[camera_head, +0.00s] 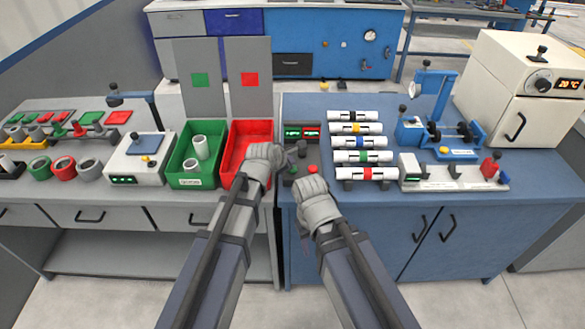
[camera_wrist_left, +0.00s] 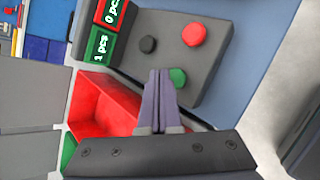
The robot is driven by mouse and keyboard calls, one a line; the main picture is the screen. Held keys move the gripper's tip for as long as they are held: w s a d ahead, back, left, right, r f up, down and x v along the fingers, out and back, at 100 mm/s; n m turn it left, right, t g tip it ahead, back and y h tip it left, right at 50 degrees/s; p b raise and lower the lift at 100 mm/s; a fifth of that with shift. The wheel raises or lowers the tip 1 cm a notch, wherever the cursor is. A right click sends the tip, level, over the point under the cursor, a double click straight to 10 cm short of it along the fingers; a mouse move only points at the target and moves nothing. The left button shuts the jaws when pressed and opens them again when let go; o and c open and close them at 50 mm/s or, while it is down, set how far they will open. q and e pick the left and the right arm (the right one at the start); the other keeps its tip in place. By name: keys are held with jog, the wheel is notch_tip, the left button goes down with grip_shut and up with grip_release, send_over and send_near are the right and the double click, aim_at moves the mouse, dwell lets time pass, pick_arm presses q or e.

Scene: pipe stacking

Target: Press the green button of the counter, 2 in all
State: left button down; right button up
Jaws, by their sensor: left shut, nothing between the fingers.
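The counter (camera_head: 303,160) is a dark grey box on the blue bench, with two small displays at its back. In the left wrist view its green display (camera_wrist_left: 100,45) reads 1 pcs and its red display (camera_wrist_left: 111,12) reads 0 pcs. The green button (camera_wrist_left: 178,77) is beside the tips of my left gripper (camera_wrist_left: 159,73), which is shut and empty; whether they touch is unclear. The red button (camera_wrist_left: 194,35) and a black knob (camera_wrist_left: 148,44) are farther off. My right gripper (camera_head: 311,184) is just in front of the counter; its fingers cannot be made out.
A red bin (camera_head: 237,140) and a green bin (camera_head: 184,181) holding grey pipes stand left of the counter. Several banded white pipes (camera_head: 358,128) lie on a rack to its right. A blue fixture (camera_head: 440,120) and a white oven (camera_head: 519,90) stand farther right.

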pick_arm(q)
jog(key=shift+f, duration=0.15)
jog(key=shift+f+b, duration=0.25)
jog(key=shift+b, duration=0.15)
jog(key=shift+f+b, duration=0.45)
dwell(0.5)
jog(key=shift+r, duration=0.1)
jog(key=shift+r+p, duration=0.8)
jog(key=shift+p, duration=0.1)
notch_tip(320, 180, up, 5)
jog(key=p, duration=0.5)
jog(key=shift+f, duration=0.1)
dwell(0.7)
